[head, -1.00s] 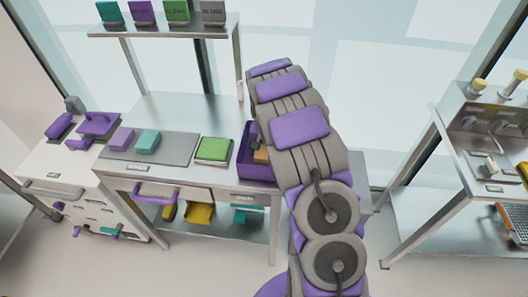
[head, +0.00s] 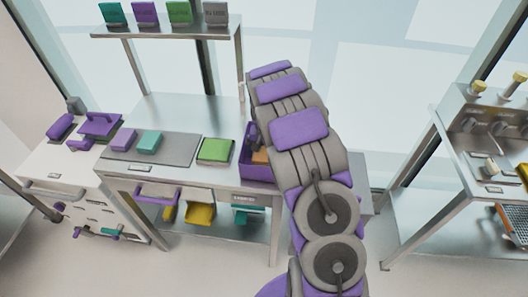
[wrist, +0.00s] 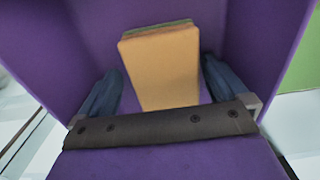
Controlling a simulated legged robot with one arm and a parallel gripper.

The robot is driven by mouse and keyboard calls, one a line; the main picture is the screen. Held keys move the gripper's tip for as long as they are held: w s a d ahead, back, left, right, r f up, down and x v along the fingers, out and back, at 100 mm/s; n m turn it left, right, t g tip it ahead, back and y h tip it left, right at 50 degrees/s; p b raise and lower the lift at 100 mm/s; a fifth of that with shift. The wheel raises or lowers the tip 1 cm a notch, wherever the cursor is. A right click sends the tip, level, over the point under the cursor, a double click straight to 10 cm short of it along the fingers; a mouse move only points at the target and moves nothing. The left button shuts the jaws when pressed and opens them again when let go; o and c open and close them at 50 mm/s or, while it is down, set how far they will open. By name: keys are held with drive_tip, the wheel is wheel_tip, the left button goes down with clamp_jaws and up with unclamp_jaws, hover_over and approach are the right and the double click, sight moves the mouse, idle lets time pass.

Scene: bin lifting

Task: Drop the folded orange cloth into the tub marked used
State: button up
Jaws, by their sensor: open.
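The folded orange cloth (wrist: 163,72) is inside a purple tub (wrist: 75,35) in the wrist view, with a thin green edge along its far end. My gripper (wrist: 164,68) is open, with one dark blue finger on each side of the cloth. Gaps show between the cloth and both fingers. In the head view, the purple tub (head: 257,173) sits on the steel bench, and a bit of the orange cloth (head: 260,156) shows in it. My arm hides the tub's right part and most of the gripper. No "used" marking is legible on the tub.
Left of the tub on the bench are a green block (head: 215,150), a teal block (head: 149,142) and a purple block (head: 123,139). A shelf (head: 165,32) with coloured labelled blocks stands behind. A steel table with knobs (head: 490,125) is at right.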

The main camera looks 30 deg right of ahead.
sight(264, 151)
wheel_tip(264, 151, up, 11)
drive_tip(key=p, duration=0.3)
drive_tip(key=s+a+r+n, duration=0.1)
drive_tip(key=s+a+r, duration=0.4)
drive_tip(key=s+r, duration=0.3)
drive_tip(key=s+a+r+n, duration=0.1)
drive_tip(key=s+a+n, duration=0.1)
drive_tip(key=s, duration=0.8)
drive_tip(key=s+a+r+n+g, duration=0.1)
drive_tip(key=s+a, duration=0.4)
drive_tip(key=s, duration=0.6)
drive_tip(key=s+a+r+n, duration=0.1)
drive_tip(key=s+a, duration=0.3)
drive_tip(key=s, duration=0.6)
drive_tip(key=shift+s+a+r+n+g, duration=0.2)
drive_tip(key=shift+s+r+n+g, duration=0.15)
drive_tip(key=shift+n, duration=0.55)
